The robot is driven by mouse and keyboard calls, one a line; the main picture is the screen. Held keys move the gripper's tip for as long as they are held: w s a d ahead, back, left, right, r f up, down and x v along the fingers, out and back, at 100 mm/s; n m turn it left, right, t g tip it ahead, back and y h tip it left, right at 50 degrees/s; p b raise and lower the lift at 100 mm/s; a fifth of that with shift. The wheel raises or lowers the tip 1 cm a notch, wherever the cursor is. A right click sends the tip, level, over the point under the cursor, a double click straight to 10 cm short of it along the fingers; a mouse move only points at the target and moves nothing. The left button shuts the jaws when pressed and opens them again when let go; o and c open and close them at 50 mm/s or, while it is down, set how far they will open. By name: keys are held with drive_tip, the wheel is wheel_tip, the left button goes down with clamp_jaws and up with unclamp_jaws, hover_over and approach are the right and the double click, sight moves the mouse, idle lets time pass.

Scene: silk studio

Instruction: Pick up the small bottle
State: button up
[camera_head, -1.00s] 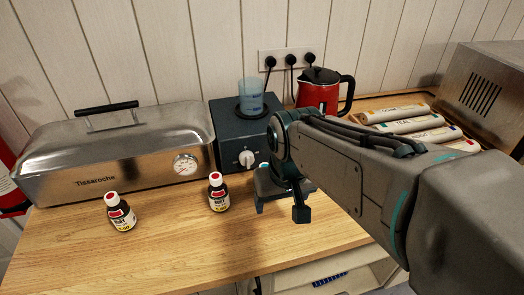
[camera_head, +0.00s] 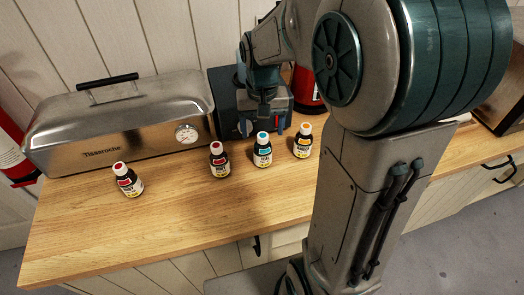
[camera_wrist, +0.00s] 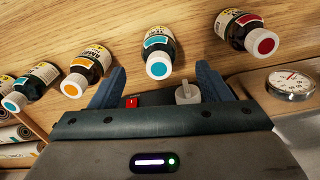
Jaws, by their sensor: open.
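Several small dark bottles with white labels stand on the wooden counter. In the head view they are a red-capped bottle (camera_head: 129,182) at left, another red-capped bottle (camera_head: 220,162), a teal-capped bottle (camera_head: 262,152) and an orange-capped bottle (camera_head: 302,142). My gripper (camera_head: 263,126) is open and empty, just behind the teal-capped bottle. In the wrist view a teal-capped bottle (camera_wrist: 158,48) lies ahead, between the lines of my open fingers (camera_wrist: 160,78). The orange-capped bottle (camera_wrist: 86,70) is left, beside the left finger, with another teal-capped bottle (camera_wrist: 30,87) beyond. A red-capped bottle (camera_wrist: 247,32) is right.
A steel box with a gauge (camera_head: 118,125) stands at back left. A dark appliance (camera_head: 226,108) is behind my gripper, and a red kettle (camera_head: 307,92) is partly hidden by my arm. The counter front (camera_head: 180,225) is clear.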

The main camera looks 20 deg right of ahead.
sight(263, 144)
drive_tip(key=shift+d+f+p, duration=0.1)
drive_tip(key=shift+f+p, duration=0.4)
drive_tip(key=shift+f, duration=2.8)
drive_tip(key=c, duration=1.1)
